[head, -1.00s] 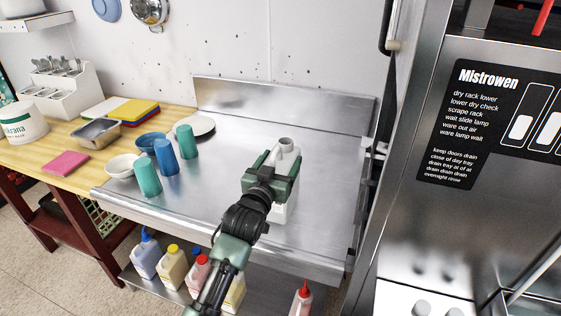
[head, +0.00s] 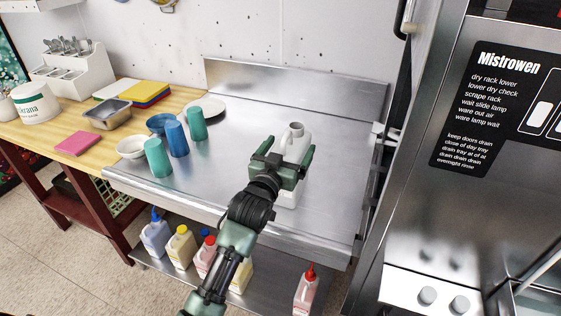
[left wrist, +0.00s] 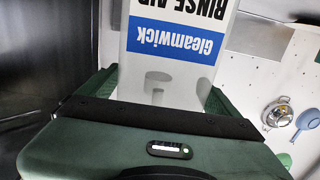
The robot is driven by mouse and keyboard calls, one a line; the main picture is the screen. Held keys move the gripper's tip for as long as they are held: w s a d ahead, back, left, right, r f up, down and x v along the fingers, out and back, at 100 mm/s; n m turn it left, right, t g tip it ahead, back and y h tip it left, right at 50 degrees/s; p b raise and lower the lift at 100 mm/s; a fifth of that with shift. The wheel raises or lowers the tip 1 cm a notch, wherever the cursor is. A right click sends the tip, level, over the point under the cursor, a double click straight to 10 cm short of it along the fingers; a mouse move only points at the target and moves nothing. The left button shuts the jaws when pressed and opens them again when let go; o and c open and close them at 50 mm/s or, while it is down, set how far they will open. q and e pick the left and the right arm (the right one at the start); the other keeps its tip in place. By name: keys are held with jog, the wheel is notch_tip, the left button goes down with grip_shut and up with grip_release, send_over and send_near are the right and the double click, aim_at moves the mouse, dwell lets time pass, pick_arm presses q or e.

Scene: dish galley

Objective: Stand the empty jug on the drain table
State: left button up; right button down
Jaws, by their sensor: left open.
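The white jug (head: 297,148) stands upright on the steel drain table (head: 240,180), toward its right side. In the left wrist view its body (left wrist: 178,75) fills the upper middle, with a blue "Gleamwick" and "Rinse Aid" label, upside down there. My left gripper (head: 288,157) is open, with a finger on either side of the jug's near part. The left gripper's green fingers also flank it in the wrist view (left wrist: 160,95). The palm hides part of the jug in the head view. Whether it is empty cannot be seen. My right gripper is not in view.
Teal and blue cups (head: 177,139) and bowls (head: 131,147) stand at the table's left, with a white plate (head: 207,107) behind. Bottles (head: 180,248) line the lower shelf. A steel machine (head: 420,210) borders the right. The table's middle is clear.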

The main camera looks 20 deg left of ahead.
pick_arm(q)
jog(key=s+b, duration=0.1)
jog(key=s, duration=0.9)
jog(key=shift+s+a, duration=0.2)
jog(key=shift+s, duration=0.15)
